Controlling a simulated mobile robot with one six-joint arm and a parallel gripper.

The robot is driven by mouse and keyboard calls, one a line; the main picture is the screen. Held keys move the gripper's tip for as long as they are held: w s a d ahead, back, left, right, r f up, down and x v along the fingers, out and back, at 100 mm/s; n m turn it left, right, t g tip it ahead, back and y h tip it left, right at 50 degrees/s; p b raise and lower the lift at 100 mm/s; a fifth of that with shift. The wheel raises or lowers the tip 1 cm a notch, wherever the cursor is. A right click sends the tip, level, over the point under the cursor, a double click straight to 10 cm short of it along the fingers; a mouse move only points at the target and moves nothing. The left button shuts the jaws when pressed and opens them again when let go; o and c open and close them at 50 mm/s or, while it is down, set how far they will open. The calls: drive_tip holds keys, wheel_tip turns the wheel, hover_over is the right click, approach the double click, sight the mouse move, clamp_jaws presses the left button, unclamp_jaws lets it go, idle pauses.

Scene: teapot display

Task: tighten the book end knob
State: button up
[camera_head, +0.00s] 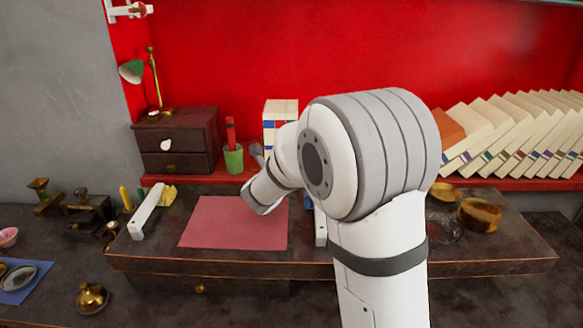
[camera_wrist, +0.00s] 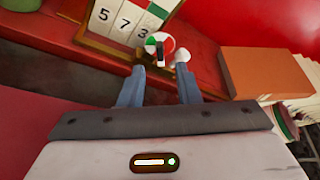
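In the wrist view, a round disc (camera_wrist: 168,43) with red, green and white sectors, with a small dark upright piece in front of it, sits just past my fingertips. I take it for the book end knob, but cannot tell for sure. My gripper (camera_wrist: 160,67) is open, its two grey-blue fingers apart on either side of the line to the disc. In the head view my arm hides the knob and my fingertips.
A panel with numbers (camera_wrist: 125,18) stands left of the disc. An orange book (camera_wrist: 268,73) lies close on the right; in the head view it leads a row of leaning books (camera_head: 515,130) on the red shelf. A green cup (camera_head: 233,158) and dark drawers (camera_head: 178,138) stand left.

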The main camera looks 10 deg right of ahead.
drive_tip(key=x, duration=0.5)
drive_tip(key=shift+s, duration=0.1)
clamp_jaws()
